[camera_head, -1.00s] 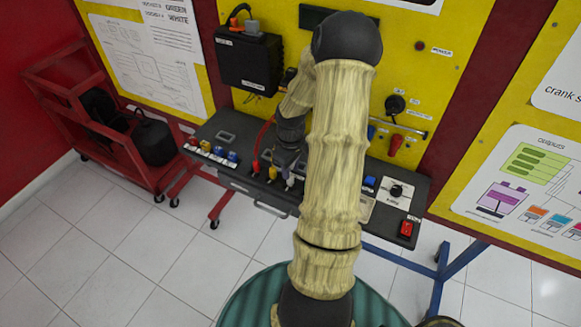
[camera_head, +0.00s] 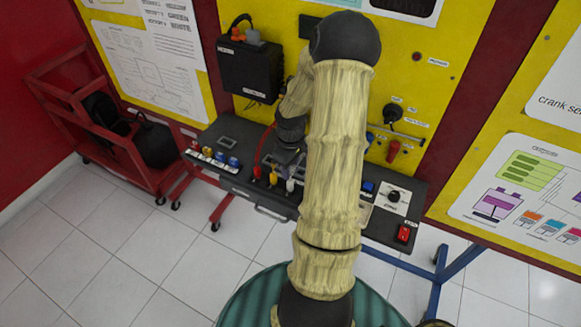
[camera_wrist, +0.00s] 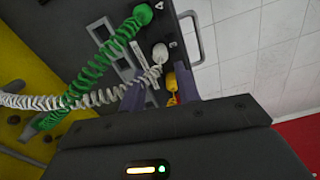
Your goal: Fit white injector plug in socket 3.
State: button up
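The white injector plug (camera_head: 290,185) stands on the dark console, to the right of the red plug (camera_head: 257,172) and the yellow plug (camera_head: 273,178). In the wrist view the white plug (camera_wrist: 160,54) sits in the row between a green plug (camera_wrist: 143,14) and the yellow plug (camera_wrist: 171,80). Its coiled white cable runs left. I cannot tell how deep it sits, and its socket number is too small to read surely. My gripper (camera_head: 289,160) is just above it. In the wrist view the purple fingers of my gripper (camera_wrist: 160,92) are apart, short of the plug head.
The console (camera_head: 228,180) has several coloured parts at its left and a red switch (camera_head: 403,233) at its right. A black box (camera_head: 249,68) hangs on the yellow board behind. A red cart (camera_head: 70,105) stands left. My arm hides part of the console.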

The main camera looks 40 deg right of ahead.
jog(key=o, duration=0.6)
jog(key=shift+r, duration=0.1)
notch_tip(320, 180, up, 17)
jog(key=shift+r+b, duration=0.1)
jog(key=shift+b, duration=0.65)
